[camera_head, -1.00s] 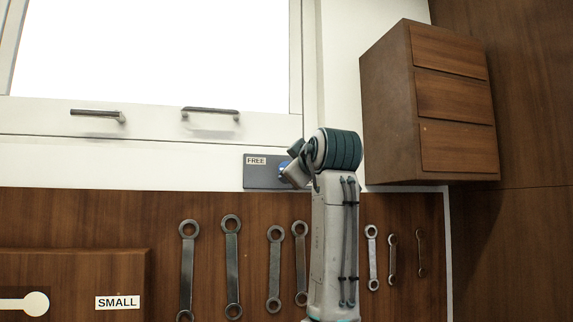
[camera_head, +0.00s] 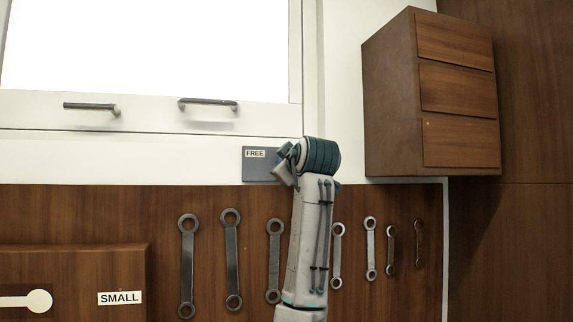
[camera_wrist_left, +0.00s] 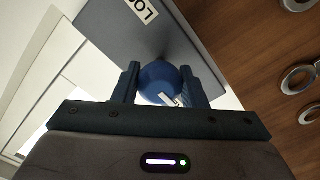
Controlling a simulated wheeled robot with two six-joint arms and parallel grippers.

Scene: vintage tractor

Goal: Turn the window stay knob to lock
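The window stay plate (camera_head: 260,174) is grey, with a FREE label at its left end, on the white sill below the window. Its right part is hidden behind my left arm in the head view. My left gripper (camera_head: 283,165) is at the plate. In the left wrist view the plate (camera_wrist_left: 150,45) shows part of a label reading "LO". The round blue knob (camera_wrist_left: 158,76), with a white mark, sits between the fingers of my left gripper (camera_wrist_left: 164,88), which appear to touch both its sides. The knob is hidden in the head view. My right gripper is not in view.
The window has two bar handles (camera_head: 208,102) above the plate. A drawer cabinet (camera_head: 388,100) hangs at the right. Several wrenches (camera_head: 232,262) hang on the wooden board below, and a box with a SMALL label (camera_head: 75,270) is at the lower left.

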